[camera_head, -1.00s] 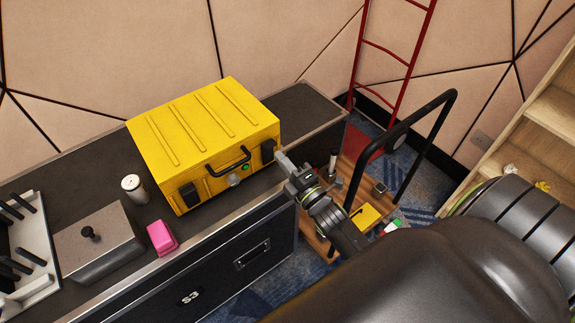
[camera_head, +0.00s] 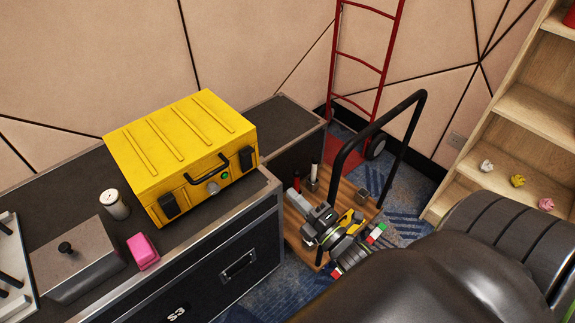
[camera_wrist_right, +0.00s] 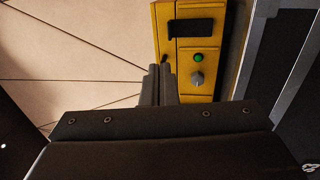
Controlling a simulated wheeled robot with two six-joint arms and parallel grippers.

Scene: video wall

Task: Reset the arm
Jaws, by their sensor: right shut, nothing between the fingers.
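My right gripper (camera_head: 316,215) is shut and empty in the head view, in front of the wooden-decked cart and right of the dark cabinet. In the right wrist view its two dark fingers (camera_wrist_right: 160,86) are together, with the yellow case (camera_wrist_right: 198,60) beyond them. The yellow case (camera_head: 182,150) stands closed on the cabinet in the head view, with a black handle, a green button and a grey knob on its front. The gripper is apart from the case, to its lower right. My left gripper is not in view.
The black cabinet (camera_head: 232,262) carries a pink block (camera_head: 143,251), a white cylinder (camera_head: 114,204) and a grey lidded box (camera_head: 75,262). A cart with a black handle (camera_head: 420,110), a red hand truck (camera_head: 362,58) and wooden shelves (camera_head: 540,112) stand to the right.

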